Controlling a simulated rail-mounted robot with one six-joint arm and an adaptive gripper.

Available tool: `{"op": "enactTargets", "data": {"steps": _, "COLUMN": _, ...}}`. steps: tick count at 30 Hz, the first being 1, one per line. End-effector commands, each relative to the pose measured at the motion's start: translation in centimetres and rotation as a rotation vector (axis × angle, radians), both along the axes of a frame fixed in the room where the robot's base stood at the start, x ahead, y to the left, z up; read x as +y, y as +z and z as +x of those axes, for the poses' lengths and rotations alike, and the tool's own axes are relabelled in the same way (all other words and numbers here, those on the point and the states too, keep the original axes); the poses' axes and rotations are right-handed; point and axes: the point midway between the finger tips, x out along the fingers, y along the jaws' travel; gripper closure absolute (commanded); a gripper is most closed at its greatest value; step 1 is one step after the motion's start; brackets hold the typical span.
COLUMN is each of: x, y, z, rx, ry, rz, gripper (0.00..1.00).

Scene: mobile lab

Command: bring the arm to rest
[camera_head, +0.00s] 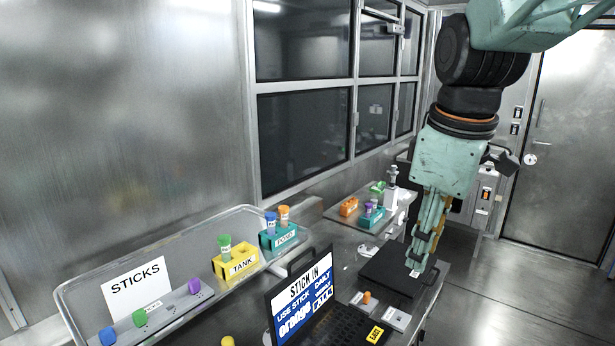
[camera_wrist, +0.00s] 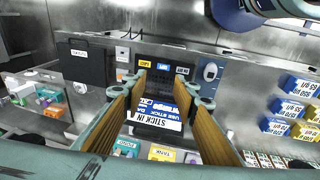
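My gripper (camera_head: 418,266) hangs from the arm at the right of the head view, fingers pointing down. In that view its tips overlap the flat black case (camera_head: 382,272) on the bench; the height between them is hard to judge. In the wrist view, the two tan-padded fingers of my gripper (camera_wrist: 160,80) stand apart with a clear gap. Nothing is between them; the laptop (camera_wrist: 158,112) shows through the gap in the background. The black case (camera_wrist: 88,68) lies to the left in the wrist view.
The laptop (camera_head: 302,292) stands open on the bench. A yellow rack (camera_head: 236,264) and a teal rack (camera_head: 283,240) hold capped tubes on the left tray. More racks, including an orange one (camera_head: 348,207), stand farther back. Open floor (camera_head: 500,285) lies at right.

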Motion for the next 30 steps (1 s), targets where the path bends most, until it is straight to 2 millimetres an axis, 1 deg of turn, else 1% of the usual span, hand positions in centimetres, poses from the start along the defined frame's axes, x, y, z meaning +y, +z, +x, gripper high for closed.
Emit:
{"op": "enactTargets", "data": {"steps": 1, "x": 0.0, "y": 0.3, "z": -0.9, "rx": -0.005, "ry": -0.025, "rz": 0.005, "gripper": 0.73}}
{"op": "enactTargets", "data": {"steps": 12, "x": 0.0, "y": 1.4, "z": -7.0, "rx": -0.038, "ry": -0.242, "rz": 0.058, "gripper": 0.73}}
{"op": "enactTargets", "data": {"steps": 21, "x": -0.1, "y": 1.6, "z": -11.9, "rx": -0.062, "ry": -0.416, "rz": 0.106, "gripper": 0.73}}
{"op": "enactTargets", "data": {"steps": 30, "x": -0.1, "y": 1.2, "z": -16.7, "rx": -0.085, "ry": -0.590, "rz": 0.157, "gripper": 0.73}}
